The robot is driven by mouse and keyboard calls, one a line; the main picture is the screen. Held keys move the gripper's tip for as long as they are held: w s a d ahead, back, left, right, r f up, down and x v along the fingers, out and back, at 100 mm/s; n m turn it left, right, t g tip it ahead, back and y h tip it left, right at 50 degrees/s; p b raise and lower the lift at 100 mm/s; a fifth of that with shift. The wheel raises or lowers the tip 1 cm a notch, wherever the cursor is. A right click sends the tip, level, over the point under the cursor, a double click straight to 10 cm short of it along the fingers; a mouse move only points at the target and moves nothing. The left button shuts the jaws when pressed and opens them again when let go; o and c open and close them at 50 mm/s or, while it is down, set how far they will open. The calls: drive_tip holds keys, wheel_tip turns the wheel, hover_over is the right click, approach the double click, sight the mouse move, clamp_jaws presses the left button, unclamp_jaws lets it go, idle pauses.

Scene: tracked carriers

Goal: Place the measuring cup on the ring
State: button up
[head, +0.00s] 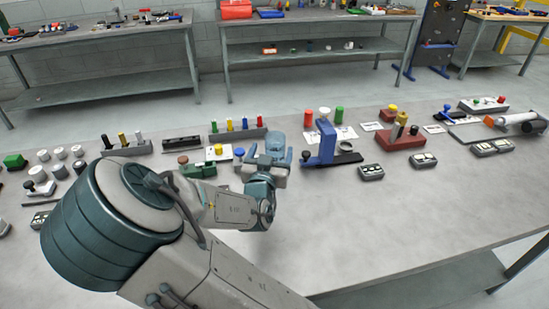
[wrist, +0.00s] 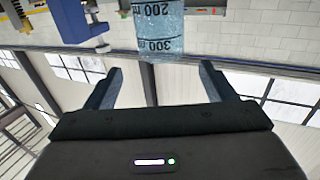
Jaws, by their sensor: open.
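The measuring cup (head: 277,144) is clear and bluish and stands at my gripper in the head view. In the wrist view the cup (wrist: 160,28) shows dark 200 and 300 marks, ahead of the fingertips and lined up with the gap. My gripper (head: 268,161) is open, and its two fingers (wrist: 160,72) show with an empty gap between them. A dark ring (head: 346,147) sits low beside a blue upright stand (head: 327,144), to the right of the cup. The cup's base is partly hidden by the gripper in the head view.
A red block (head: 400,139) and grey switch boxes (head: 371,172) are right of the blue stand. A rack with coloured pegs (head: 238,133) stands behind left of the cup. White-capped cylinders (head: 60,153) crowd the left. The table's front right (head: 400,220) is clear.

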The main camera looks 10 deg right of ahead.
sight(277, 132)
drive_tip(key=p+x, duration=0.1)
drive_tip(key=x, duration=0.8)
drive_tip(key=shift+w+f, duration=0.2)
drive_tip(key=c, duration=1.4)
